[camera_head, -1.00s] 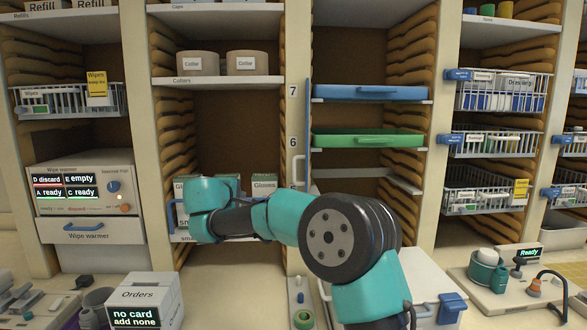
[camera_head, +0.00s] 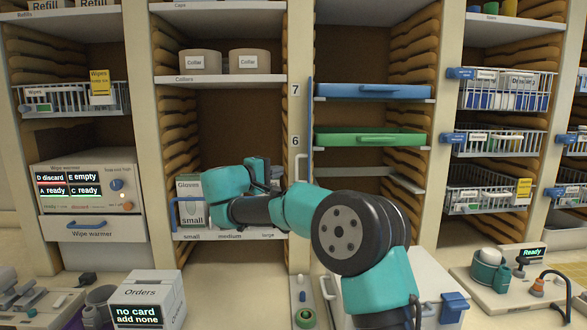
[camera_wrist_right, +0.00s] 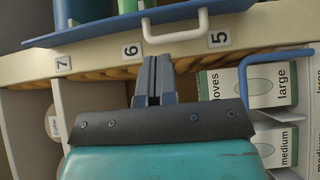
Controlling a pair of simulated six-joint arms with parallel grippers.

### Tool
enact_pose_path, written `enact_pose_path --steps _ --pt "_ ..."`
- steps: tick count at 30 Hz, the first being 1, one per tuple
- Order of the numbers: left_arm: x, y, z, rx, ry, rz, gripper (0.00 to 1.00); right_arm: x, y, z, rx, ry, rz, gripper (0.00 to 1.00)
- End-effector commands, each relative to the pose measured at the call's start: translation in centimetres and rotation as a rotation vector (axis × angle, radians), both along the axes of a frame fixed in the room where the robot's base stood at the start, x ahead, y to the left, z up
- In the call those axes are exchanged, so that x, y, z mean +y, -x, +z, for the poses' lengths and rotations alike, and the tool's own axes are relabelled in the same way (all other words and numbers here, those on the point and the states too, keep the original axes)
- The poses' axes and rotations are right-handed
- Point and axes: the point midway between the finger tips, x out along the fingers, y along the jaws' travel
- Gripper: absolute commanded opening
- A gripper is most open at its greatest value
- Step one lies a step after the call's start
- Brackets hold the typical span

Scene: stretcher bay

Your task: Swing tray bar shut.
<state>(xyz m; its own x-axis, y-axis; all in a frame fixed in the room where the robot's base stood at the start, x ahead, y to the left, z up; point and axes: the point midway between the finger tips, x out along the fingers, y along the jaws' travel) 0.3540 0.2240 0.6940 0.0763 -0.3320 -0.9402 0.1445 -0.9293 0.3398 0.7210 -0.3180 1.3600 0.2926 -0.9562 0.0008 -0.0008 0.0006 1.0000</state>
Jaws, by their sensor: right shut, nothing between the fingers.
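The tray bar is a thin blue upright bar (camera_head: 309,120) with a white handle (camera_head: 300,168), beside the numbered post. The head view shows it nearly edge-on, left of the tray bay. In the right wrist view the blue bar (camera_wrist_right: 75,33) crosses the top, and its white handle (camera_wrist_right: 176,37) lies just beyond my fingertips. My right gripper (camera_wrist_right: 155,62) is shut and empty, with its fingers pointing at the post and a visible gap to the handle. In the head view my own arm hides most of its fingers. My left gripper is not in view.
A blue tray (camera_head: 375,91) and a green tray (camera_head: 370,138) sit in the bay right of the bar. A glove box (camera_head: 188,205) stands on the shelf with a blue rail (camera_head: 173,213), close to my right wrist. Collars (camera_head: 248,62) stand above.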

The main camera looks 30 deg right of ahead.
Motion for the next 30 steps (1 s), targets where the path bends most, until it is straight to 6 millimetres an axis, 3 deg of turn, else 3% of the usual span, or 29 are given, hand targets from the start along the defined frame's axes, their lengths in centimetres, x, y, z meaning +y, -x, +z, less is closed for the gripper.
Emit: enact_pose_path --steps 8,19,30 --pt "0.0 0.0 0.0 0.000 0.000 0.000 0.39 -2.5 -0.7 -0.1 0.000 -0.001 -0.002 0.00" --pt "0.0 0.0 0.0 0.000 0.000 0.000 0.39 -8.1 -2.5 -0.1 0.000 -0.001 -0.001 0.00" --pt "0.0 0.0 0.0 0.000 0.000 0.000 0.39 -9.5 -2.9 0.0 0.001 -0.001 0.001 0.00"
